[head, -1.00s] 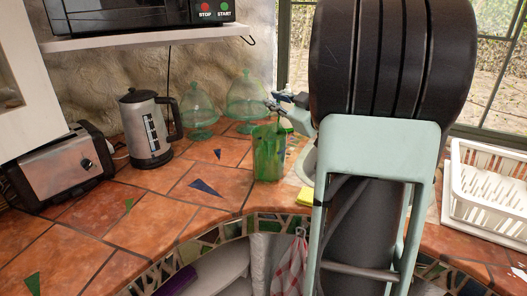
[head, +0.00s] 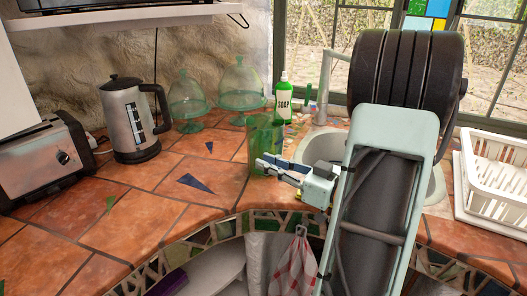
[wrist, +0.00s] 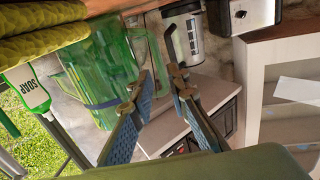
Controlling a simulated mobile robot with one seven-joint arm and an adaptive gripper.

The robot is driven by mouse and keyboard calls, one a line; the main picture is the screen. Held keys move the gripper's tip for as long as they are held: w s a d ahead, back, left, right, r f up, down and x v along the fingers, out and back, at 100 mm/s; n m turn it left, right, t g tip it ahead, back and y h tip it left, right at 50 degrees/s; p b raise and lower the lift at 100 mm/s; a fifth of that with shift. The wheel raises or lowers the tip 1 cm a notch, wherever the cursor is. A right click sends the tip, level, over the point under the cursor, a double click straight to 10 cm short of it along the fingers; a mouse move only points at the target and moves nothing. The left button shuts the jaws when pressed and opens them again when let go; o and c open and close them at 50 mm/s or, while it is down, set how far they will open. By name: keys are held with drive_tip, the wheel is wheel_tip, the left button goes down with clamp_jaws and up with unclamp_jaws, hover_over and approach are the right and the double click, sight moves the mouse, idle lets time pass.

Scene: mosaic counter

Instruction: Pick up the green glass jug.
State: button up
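The green glass jug (head: 257,138) stands upright on the tiled counter, left of the sink. In the wrist view the jug (wrist: 88,66) appears sideways, with its curved handle (wrist: 152,48) toward the fingertips. My gripper (head: 264,169) is low at the jug's near right side in the head view and hides part of its lower body. In the wrist view my gripper (wrist: 160,78) is open, its two blue-padded fingers apart with nothing between them. The handle is just beyond the fingertips; I cannot tell whether they touch it.
A soap bottle (head: 283,103) stands behind the jug, with the sink (head: 433,185) to the right. Glass domed stands (head: 241,82), a kettle (head: 128,120) and a toaster (head: 40,160) are left. A white dish rack (head: 492,180) is far right. Tiles left of the jug are clear.

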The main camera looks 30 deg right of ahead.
sight(252, 171)
drive_tip(key=x, duration=0.5)
drive_tip(key=shift+w+a+f, duration=0.2)
drive_tip(key=shift+w+f, duration=0.05)
drive_tip(key=shift+w, duration=0.1)
drive_tip(key=shift+c, duration=0.3)
clamp_jaws()
